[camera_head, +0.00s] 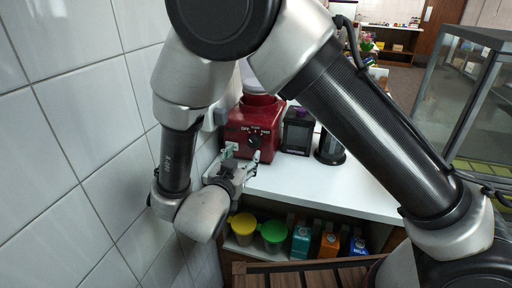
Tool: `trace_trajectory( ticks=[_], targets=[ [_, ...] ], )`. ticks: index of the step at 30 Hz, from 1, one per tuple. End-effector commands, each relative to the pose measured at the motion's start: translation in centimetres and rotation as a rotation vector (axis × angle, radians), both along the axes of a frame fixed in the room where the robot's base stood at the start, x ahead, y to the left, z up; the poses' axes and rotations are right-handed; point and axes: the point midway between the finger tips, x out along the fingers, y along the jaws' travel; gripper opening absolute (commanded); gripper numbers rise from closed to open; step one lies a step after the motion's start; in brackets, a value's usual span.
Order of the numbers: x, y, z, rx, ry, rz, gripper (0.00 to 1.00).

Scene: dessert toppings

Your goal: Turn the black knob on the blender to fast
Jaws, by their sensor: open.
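The red blender base (240,122) stands on the white counter (322,184) against the tiled wall, with my arm hiding most of its jar. The black knob (253,142) is on its front face, with white markings around it; "OFF" reads at the upper left, and the other labels are too small to read. My gripper (243,156) is open in front of the blender's lower front, with one finger near the knob's lower right and the other at the left by a pale green patch. I cannot tell whether a finger touches the knob.
A black container with a purple top (298,131) and a dark cylinder (329,147) stand right of the blender. The shelf below holds a yellow cup (243,225), a green cup (272,232) and several cartons. A glass case (470,100) is at the right. The counter's right part is clear.

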Motion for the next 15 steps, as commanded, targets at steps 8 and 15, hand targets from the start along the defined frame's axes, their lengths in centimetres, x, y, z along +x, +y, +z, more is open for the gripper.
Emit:
trace_trajectory(
  ticks=[8, 15],
  targets=[
    [0.3, -0.7, 0.3, -0.071, -0.079, -0.03, 0.58],
    [4.1, -2.1, 0.3, -0.069, -0.078, -0.03, 0.58]
  ],
)
